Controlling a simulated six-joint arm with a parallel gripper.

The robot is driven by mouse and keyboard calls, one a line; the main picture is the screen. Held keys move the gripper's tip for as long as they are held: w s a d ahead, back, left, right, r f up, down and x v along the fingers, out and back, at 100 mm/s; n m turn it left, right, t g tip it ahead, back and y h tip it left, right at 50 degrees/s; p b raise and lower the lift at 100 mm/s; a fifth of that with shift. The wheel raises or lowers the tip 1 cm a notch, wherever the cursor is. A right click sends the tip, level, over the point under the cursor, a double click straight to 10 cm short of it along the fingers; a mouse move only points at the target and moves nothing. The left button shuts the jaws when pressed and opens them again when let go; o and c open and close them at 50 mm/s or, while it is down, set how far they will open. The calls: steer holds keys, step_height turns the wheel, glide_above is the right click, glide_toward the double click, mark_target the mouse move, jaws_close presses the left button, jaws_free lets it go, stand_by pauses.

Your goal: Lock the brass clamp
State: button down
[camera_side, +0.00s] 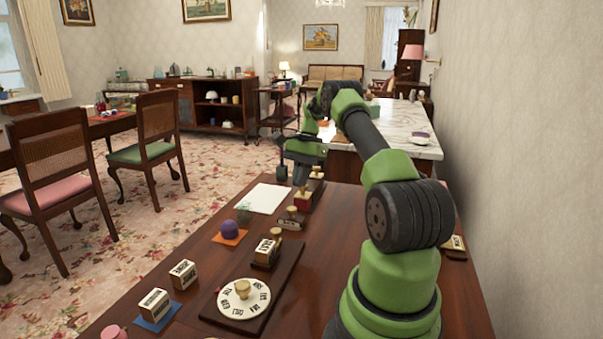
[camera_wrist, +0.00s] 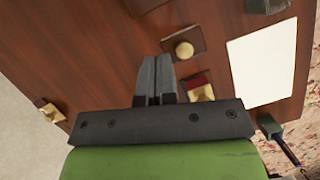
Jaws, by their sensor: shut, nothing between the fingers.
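My gripper (camera_side: 300,177) points down over the far part of the wooden table in the side view. In the wrist view its two dark fingers (camera_wrist: 157,62) are together with nothing between them. A round brass knob on a dark plate (camera_wrist: 183,49) lies just beyond the fingertips to the right. A brass piece with a red part (camera_wrist: 202,92) sits right of the fingers, partly hidden by the gripper body. Another brass piece on a dark plate (camera_wrist: 48,110) lies at the left table edge. I cannot tell which of these is the clamp, or whether it is locked.
A white sheet (camera_side: 265,198) lies left of the gripper. Nearer are a purple ball (camera_side: 230,227) on an orange square, a dial board (camera_side: 243,299) and several lettered blocks (camera_side: 183,274). A wall (camera_side: 520,160) borders the right side. A marble-topped counter (camera_side: 405,137) stands behind.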

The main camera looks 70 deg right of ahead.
steer(key=shift+v, duration=0.8)
steer(key=w+a+r+n+t+h, duration=0.1)
steer(key=w+a+r+n+h, duration=0.2)
steer(key=a+r, duration=0.6)
steer(key=w+a+r+n, duration=0.2)
steer(key=a+r+n, duration=0.4)
steer(key=a, duration=0.4)
steer(key=s+a+r+n+t, duration=0.2)
steer(key=s+a+n+t, duration=0.3)
steer(key=s+a, duration=0.8)
steer(key=a+n, duration=0.3)
steer(key=shift+s+a+y, duration=0.3)
steer(key=shift+y, duration=0.1)
